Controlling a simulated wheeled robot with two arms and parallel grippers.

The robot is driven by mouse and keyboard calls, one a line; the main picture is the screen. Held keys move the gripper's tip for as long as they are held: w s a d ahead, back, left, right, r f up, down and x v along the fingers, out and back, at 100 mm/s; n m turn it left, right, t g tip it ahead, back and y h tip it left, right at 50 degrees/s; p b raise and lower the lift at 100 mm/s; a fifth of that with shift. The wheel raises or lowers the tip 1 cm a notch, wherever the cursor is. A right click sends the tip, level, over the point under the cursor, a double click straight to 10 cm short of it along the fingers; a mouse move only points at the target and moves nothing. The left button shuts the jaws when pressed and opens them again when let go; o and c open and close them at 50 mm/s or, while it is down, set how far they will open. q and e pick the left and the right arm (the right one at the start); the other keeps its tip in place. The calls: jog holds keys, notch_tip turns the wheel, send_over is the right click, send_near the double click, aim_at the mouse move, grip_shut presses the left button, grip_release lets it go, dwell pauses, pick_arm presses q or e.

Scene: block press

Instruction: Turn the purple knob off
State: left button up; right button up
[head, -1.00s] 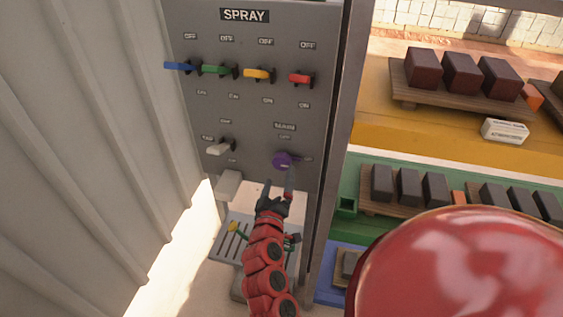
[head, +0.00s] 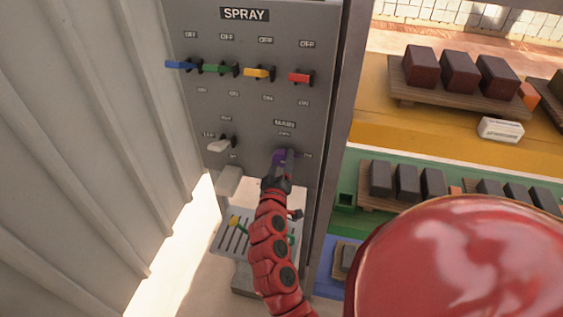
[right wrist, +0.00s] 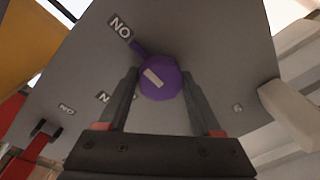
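The purple knob (head: 279,157) is on the grey panel below the MAIN label. It also shows close up in the right wrist view (right wrist: 160,80), with a white mark on its face and its narrow pointer aimed at the ON label, which appears upside down there. My right gripper (head: 283,162) is at the knob and partly covers it in the head view. In the right wrist view its two fingers (right wrist: 160,76) are apart, one on each side of the knob; whether they touch it is unclear. My left gripper is not in view.
Blue, green, yellow and red levers (head: 258,73) line the panel under the SPRAY label. A white lever (head: 220,144) is left of the knob. A metal post borders the panel's right side, with shelves of dark blocks (head: 460,72) beyond. A corrugated wall (head: 80,150) is at left.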

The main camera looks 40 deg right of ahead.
jog(key=c, duration=0.5)
jog(key=shift+n, duration=0.3)
jog(key=shift+a+r+n+p, duration=0.1)
jog(key=shift+n+p, duration=0.6)
jog(key=shift+n, duration=0.2)
jog(key=n+p, duration=0.3)
jog(key=n, duration=0.2)
jog(key=shift+r+g, duration=0.1)
jog(key=shift+g, duration=0.3)
jog(key=n+p, duration=0.3)
jog(key=n, duration=0.2)
jog(key=shift+g, duration=0.3)
jog(key=n+p, duration=0.1)
jog(key=n, duration=0.3)
jog(key=shift+w+g+p, duration=0.1)
jog(key=shift+g+p, duration=0.2)
jog(key=shift+p, duration=0.05)
jog(key=shift+n, duration=0.3)
